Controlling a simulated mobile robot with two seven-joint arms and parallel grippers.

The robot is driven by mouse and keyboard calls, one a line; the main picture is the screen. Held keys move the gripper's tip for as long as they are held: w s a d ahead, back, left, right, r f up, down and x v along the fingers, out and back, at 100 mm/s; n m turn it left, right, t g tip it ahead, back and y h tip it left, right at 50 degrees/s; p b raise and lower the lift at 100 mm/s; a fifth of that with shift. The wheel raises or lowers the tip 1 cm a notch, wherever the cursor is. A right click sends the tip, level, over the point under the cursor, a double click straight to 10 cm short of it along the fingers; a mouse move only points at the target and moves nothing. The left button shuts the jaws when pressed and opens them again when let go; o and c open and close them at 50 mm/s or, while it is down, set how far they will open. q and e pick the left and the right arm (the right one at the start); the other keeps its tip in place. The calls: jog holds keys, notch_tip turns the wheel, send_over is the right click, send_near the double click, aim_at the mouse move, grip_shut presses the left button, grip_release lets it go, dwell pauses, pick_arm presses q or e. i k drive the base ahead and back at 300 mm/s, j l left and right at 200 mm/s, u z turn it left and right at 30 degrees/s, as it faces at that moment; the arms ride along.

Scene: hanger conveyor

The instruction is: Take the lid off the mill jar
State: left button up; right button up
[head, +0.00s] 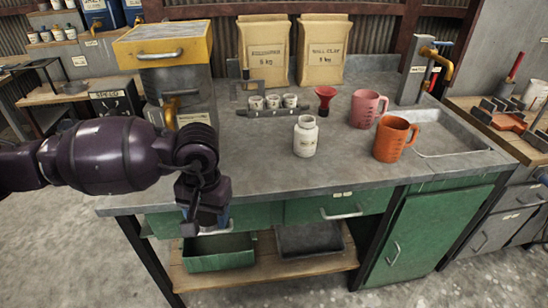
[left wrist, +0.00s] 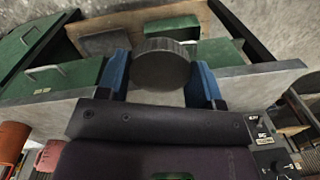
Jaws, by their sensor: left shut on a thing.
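The white mill jar (head: 305,138) stands upright on the grey worktop. Its narrower neck shows at the top and I see no lid on it. My left gripper (head: 205,222) points down in front of the worktop's front edge, left of the jar and apart from it. In the left wrist view a round dark grey lid (left wrist: 162,62) sits between the blue fingers of the left gripper (left wrist: 160,84), which is shut on it. In the head view the lid is mostly hidden by the gripper. My right gripper is not in view.
A red funnel (head: 325,97), a pink mug (head: 367,108) and an orange mug (head: 392,138) stand behind and right of the jar. A rack with small white pots (head: 272,107) is behind it. The worktop (head: 260,165) is clear left of the jar. Below is a green bin (head: 219,255).

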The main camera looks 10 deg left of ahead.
aim_at(306, 129)
jog(key=i+l, duration=0.35)
jog(key=l, duration=0.3)
jog(key=i+l, duration=0.35)
jog(key=l, duration=0.3)
jog(key=u, duration=0.05)
